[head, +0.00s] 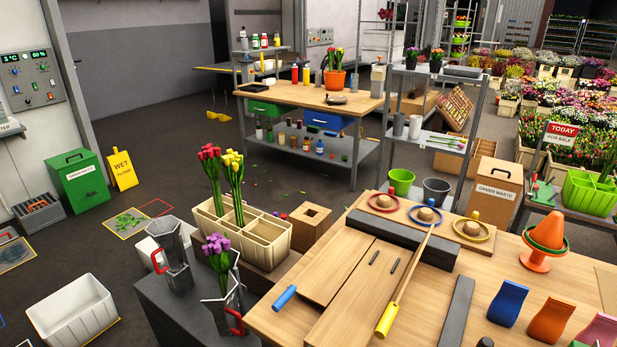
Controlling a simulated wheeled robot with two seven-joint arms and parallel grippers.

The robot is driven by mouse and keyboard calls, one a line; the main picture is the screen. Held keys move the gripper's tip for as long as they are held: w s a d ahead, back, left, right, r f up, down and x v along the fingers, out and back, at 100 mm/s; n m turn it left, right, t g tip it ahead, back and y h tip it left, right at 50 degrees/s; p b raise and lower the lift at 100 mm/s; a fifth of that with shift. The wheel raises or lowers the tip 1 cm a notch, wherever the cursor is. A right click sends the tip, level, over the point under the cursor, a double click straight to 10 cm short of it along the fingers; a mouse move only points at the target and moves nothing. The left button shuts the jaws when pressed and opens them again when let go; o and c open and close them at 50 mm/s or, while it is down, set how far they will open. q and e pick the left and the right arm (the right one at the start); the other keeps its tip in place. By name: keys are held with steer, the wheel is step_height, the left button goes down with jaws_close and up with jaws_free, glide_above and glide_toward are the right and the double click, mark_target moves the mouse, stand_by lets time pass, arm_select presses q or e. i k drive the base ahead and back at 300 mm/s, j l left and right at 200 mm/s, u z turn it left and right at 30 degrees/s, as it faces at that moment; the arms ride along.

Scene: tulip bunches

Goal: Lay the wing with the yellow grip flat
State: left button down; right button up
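A wooden board with wings lies on the light wooden table (480,275), below a dark grey block (400,238). The left wing (325,263) has a blue grip (284,298) at its near end and looks flat. The middle panel (350,305) carries two small dark pieces (383,261). The wing with the yellow grip (409,273) shows only as a narrow strip and appears to stand on edge; its exact tilt is hard to tell. Its yellow grip (387,320) is at the near end. Neither of my grippers is in view.
A grey strip (447,315) lies right of the yellow-grip wing, with bare table between. Blue (507,302) and orange (551,318) bags and an orange cone (546,238) stand further right. Coloured rings with wooden knobs (426,214) sit behind the block. Grey jugs (172,255) stand left.

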mark_target(387, 319)
steer(key=j+z, duration=0.65)
steer(key=z, duration=0.15)
steer(key=j+z, duration=0.4)
steer(key=k+l, duration=0.05)
steer(key=l, duration=0.05)
